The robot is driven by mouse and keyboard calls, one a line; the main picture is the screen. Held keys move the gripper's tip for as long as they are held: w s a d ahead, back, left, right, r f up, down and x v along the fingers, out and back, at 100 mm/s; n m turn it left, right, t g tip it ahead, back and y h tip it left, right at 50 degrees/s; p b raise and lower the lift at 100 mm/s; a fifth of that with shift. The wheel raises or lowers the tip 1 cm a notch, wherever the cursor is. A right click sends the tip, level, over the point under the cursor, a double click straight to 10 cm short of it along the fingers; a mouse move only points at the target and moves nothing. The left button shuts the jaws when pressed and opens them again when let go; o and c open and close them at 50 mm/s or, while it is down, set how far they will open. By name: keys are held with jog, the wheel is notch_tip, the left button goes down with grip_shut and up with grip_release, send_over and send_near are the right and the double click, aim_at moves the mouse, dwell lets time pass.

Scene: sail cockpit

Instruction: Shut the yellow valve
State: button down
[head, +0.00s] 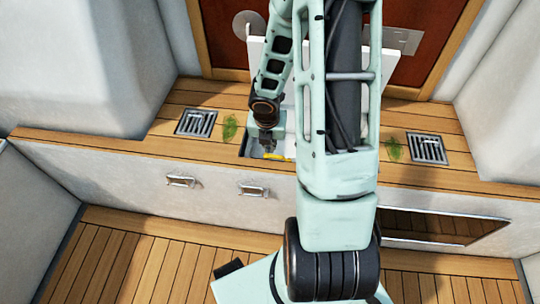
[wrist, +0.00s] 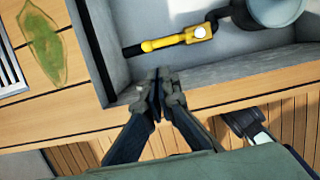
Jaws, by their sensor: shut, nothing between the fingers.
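The yellow valve (wrist: 175,42) lies inside an open grey recess (wrist: 225,72) in the wooden deck. It has a long yellow part, a pale round spot near its right end, and black parts at both ends. In the head view only a sliver of yellow (head: 277,157) shows, mostly hidden by my arm. My gripper (wrist: 158,82) is shut and empty, with its fingertips over the near wall of the recess. In the wrist view the fingertips appear just below the valve, apart from it. In the head view my gripper (head: 267,147) points down into the recess.
A blue-grey round object (wrist: 275,10) sits at the recess's right. A white raised panel (head: 388,72) stands behind my arm. Drain grates (head: 196,123) (head: 428,148) and green leaves (head: 229,127) (head: 393,147) lie on either side. The left deck is mostly clear.

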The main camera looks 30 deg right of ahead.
aim_at(280, 158)
jog(key=b+x, duration=0.6)
jog(key=x, duration=0.4)
jog(key=shift+b, duration=0.3)
